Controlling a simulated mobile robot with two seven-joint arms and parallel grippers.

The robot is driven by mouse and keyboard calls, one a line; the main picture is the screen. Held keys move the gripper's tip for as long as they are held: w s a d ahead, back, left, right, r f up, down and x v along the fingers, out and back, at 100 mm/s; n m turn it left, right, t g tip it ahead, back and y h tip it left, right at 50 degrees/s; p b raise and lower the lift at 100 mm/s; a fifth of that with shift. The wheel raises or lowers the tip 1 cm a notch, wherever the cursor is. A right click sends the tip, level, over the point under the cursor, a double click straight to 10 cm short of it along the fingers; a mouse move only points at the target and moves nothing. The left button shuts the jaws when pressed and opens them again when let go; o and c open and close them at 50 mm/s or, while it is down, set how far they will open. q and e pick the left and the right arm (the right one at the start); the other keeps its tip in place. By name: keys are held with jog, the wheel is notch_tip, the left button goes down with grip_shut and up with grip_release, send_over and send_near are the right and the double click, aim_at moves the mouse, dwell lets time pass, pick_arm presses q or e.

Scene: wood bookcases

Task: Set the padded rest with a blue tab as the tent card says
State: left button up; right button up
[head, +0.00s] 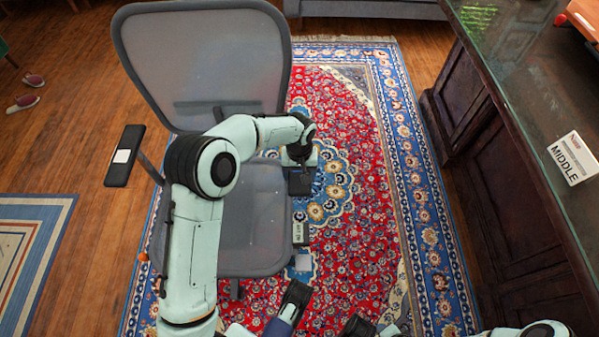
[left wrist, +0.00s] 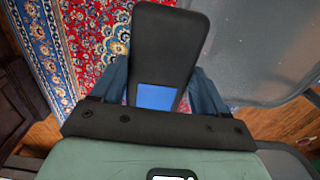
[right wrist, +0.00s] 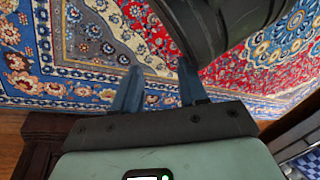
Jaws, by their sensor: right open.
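A black padded rest (head: 300,183) is at the right side of the grey mesh office chair (head: 245,215). In the left wrist view the rest (left wrist: 168,45) shows a blue tab (left wrist: 157,96) near my palm. My left gripper (head: 301,166) is at this rest, with one finger on each side of it. The pad hides the fingers' inner faces, so I cannot tell whether they grip it. A second black rest (head: 124,156) with a white tab is on the chair's left. The tent card (head: 573,158) reads "MIDDLE". My right gripper (right wrist: 157,75) is open and empty above the rug.
The tent card stands on a glass-topped dark desk (head: 510,75) at the right. A patterned red and blue rug (head: 365,190) lies under the chair, with open floor between chair and desk. A small labelled strip (head: 300,230) is beside the seat. Slippers (head: 25,92) lie far left.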

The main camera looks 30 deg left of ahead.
pick_arm(q)
jog(key=c, duration=0.7)
jog(key=shift+o, duration=0.3)
notch_tip(320, 180, up, 3)
jog(key=shift+r+p, duration=0.2)
jog(key=shift+p, duration=0.9)
jog(key=shift+f, duration=0.15)
pick_arm(e)
jog(key=r, duration=0.1)
jog(key=w+r, duration=0.1)
jog(key=a+r, duration=0.1)
jog(key=shift+w+r+t, duration=0.1)
jog(key=shift+w+t, duration=0.15)
jog(key=shift+t, duration=0.15)
pick_arm(q)
jog(key=o, duration=1.5)
notch_tip(320, 180, up, 13)
jog(key=p, duration=0.3)
jog(key=shift+r, duration=0.2)
pick_arm(e)
jog(key=s+a+r+g+y, duration=0.1)
jog(key=s+a+r, duration=0.1)
jog(key=s, duration=0.3)
jog(key=shift+a+r+n+g, duration=0.3)
jog(key=shift+r, duration=0.5)
pick_arm(q)
jog(key=shift+s, duration=0.1)
pick_arm(e)
jog(key=shift+s, duration=0.15)
